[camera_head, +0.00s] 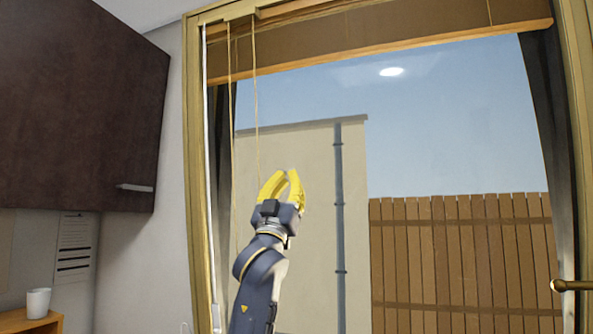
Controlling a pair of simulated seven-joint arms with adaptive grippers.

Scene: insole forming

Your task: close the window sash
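The window shows a pale wooden frame (196,180) on the left and a wooden upright (577,120) at the right edge. A brass lever handle (572,286) sits on that right upright and points left. I cannot tell which wooden parts belong to the sash, or how far it stands open. My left gripper (287,172) has yellow fingers pointing up, in front of the window's left half. Its fingertips look close together with a narrow gap, and nothing shows between them. It is well to the left of the handle and higher. My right gripper is not in view.
A raised wooden blind (390,45) hangs across the top, with thin cords (255,90) near the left gripper. A dark cabinet (80,100) is on the left wall. A white cup (38,303) stands on a wooden shelf (30,322). Dark curtains (546,130) flank the opening.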

